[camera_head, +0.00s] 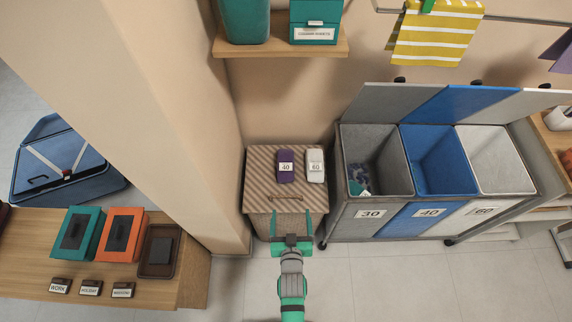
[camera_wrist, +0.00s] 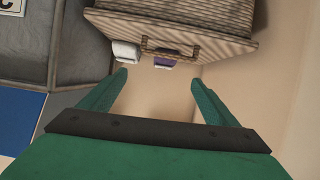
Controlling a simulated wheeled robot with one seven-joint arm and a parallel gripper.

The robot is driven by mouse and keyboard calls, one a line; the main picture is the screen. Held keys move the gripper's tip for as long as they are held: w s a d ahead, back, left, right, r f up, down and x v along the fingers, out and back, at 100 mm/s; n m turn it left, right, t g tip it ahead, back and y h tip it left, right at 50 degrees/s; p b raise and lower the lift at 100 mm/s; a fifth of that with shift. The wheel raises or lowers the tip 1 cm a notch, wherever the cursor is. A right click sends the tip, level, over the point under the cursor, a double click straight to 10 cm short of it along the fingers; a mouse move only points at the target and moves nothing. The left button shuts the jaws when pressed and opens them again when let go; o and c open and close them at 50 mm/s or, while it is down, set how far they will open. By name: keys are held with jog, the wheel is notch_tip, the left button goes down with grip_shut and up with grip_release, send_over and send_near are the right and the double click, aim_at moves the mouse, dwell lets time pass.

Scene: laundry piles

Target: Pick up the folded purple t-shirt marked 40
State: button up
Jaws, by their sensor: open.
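The folded purple t-shirt (camera_head: 286,157) carries a white label reading 40. It lies on the striped lid of a hamper (camera_head: 258,185), toward the back. A folded white item (camera_head: 316,155) labelled 60 lies just to its right. My gripper (camera_head: 291,215) is open and empty at the front edge of the hamper, nearer to me than the t-shirt and apart from it. In the wrist view, a bit of the purple t-shirt (camera_wrist: 164,62) shows past the lid edge, ahead of the open fingers (camera_wrist: 160,80); most of it is hidden by the lid.
A handle (camera_head: 286,198) sits near the lid's front edge. Bins (camera_head: 430,190) marked 30, 40 and 60 stand close on the right. A wall pillar (camera_head: 160,110) rises on the left. A shelf (camera_head: 240,48) with teal boxes hangs above. A low bench (camera_head: 190,275) holds boxes at left.

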send_near(286, 166)
jog(key=shift+w+d+f+g, duration=0.15)
jog(key=shift+w+f+g, duration=0.1)
jog(key=shift+w, duration=0.25)
jog(key=shift+w+d+f+g, duration=0.15)
jog(key=shift+w+f, duration=0.1)
jog(key=shift+w, duration=0.3)
jog(key=x, duration=0.5)
jog(key=shift+w, duration=0.1)
jog(key=x, duration=0.4)
jog(key=shift+w+a+r, duration=0.1)
jog(key=shift+a+r, duration=0.15)
jog(key=shift+a, duration=0.1)
jog(key=shift+w+f, duration=0.3)
jog(key=shift+w, duration=0.3)
jog(key=c, duration=1.2)
jog(key=shift+d, duration=0.1)
